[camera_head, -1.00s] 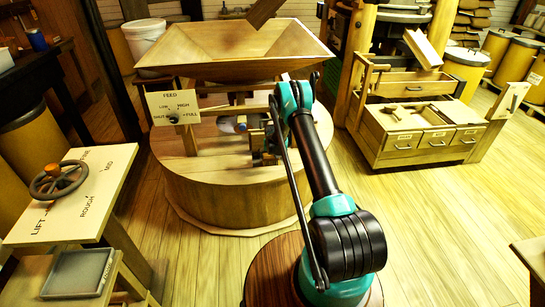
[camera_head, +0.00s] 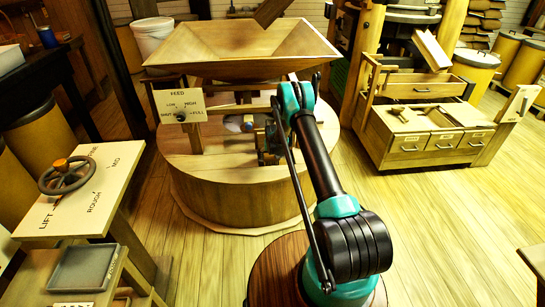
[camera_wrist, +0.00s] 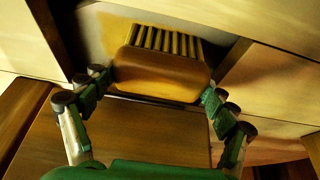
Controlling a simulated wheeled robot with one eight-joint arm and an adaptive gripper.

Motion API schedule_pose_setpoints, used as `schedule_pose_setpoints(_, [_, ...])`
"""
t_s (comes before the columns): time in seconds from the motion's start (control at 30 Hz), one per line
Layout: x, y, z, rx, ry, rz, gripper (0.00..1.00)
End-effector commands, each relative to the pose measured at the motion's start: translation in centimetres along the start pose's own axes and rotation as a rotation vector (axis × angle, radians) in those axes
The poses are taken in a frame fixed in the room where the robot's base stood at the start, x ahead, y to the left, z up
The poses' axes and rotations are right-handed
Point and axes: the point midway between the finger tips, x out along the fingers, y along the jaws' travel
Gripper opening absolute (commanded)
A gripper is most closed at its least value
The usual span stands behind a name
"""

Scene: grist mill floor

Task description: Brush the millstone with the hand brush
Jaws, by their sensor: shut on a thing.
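The hand brush (camera_wrist: 162,72) fills the middle of the wrist view, with a brown wooden back and a row of dark and pale bristle tufts pointing away from me. My gripper (camera_wrist: 160,90) is shut on it, a green-padded finger at each end. In the head view my gripper (camera_head: 266,142) is at the front opening of the round wooden millstone casing (camera_head: 235,197), below the hopper; the brush is hard to make out there. A pale surface (camera_wrist: 112,35) lies beyond the bristles; I cannot tell whether it is the millstone or whether the bristles touch it.
The hopper (camera_head: 242,45) overhangs the casing. The feed sign (camera_head: 180,106) stands at its left front. A handwheel (camera_head: 67,175) on a lettered stand and a grey tray (camera_head: 82,268) are at left. A drawer cabinet (camera_head: 432,138) stands at right. The floor (camera_head: 440,230) is clear at front right.

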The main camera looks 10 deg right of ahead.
Motion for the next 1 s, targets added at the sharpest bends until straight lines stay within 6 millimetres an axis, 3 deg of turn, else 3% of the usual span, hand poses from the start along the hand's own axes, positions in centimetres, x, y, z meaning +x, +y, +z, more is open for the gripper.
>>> schedule_pose_setpoints(0.6, [-0.1,2.7,0.0,0.001,-0.001,0.0,0.62])
schedule_pose_setpoints(1.0, [-0.1,3.0,0.0,0.001,-0.001,0.0,0.62])
